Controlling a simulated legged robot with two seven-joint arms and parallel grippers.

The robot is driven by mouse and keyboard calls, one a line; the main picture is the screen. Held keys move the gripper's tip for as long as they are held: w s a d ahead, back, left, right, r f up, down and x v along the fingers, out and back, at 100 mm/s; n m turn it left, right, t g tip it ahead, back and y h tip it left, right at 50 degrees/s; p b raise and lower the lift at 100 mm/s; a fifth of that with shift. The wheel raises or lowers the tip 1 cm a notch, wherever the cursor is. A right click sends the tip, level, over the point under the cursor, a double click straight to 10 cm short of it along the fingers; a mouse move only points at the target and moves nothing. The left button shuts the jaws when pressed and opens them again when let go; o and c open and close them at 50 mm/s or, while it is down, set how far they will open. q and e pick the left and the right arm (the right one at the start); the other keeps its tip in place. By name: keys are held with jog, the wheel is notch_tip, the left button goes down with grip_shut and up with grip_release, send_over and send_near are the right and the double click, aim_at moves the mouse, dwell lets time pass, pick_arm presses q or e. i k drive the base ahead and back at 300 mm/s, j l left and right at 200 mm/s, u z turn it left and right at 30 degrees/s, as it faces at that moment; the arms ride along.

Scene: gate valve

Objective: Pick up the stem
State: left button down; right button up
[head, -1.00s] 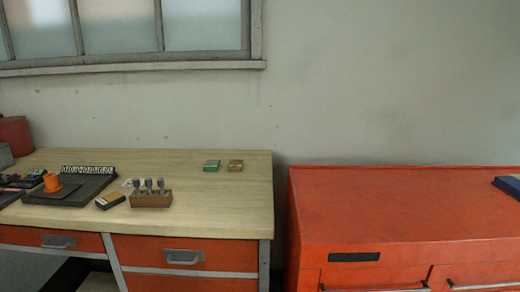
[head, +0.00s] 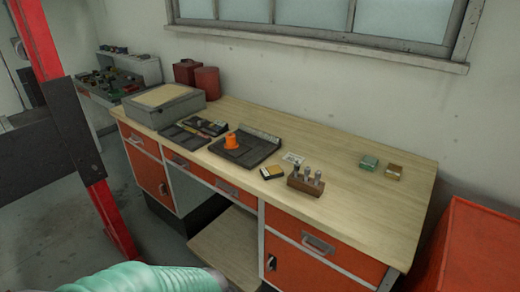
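A brown block (head: 304,185) stands on the wooden desk (head: 345,215), right of its middle. Several small grey metal pieces (head: 306,173) stand upright in it; they may be stems, but they are too small to tell. An orange part (head: 231,141) sits on a dark tray (head: 246,151) to the left of the block. Neither of my grippers is in view. A teal ribbed part of my arm shows at the bottom edge, well short of the desk.
A small yellow-and-black box (head: 272,172) lies beside the block. A green box (head: 370,163) and a tan box (head: 394,172) lie at the right. A grey case (head: 163,107) stands at the left end. A red post (head: 110,215) rises at left; a red cabinet (head: 475,250) stands at right.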

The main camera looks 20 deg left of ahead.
aim_at(297, 166)
jog(key=i+u, duration=0.15)
jog(key=u, duration=0.3)
jog(key=i+j+z, duration=0.5)
jog(key=i+j, duration=0.2)
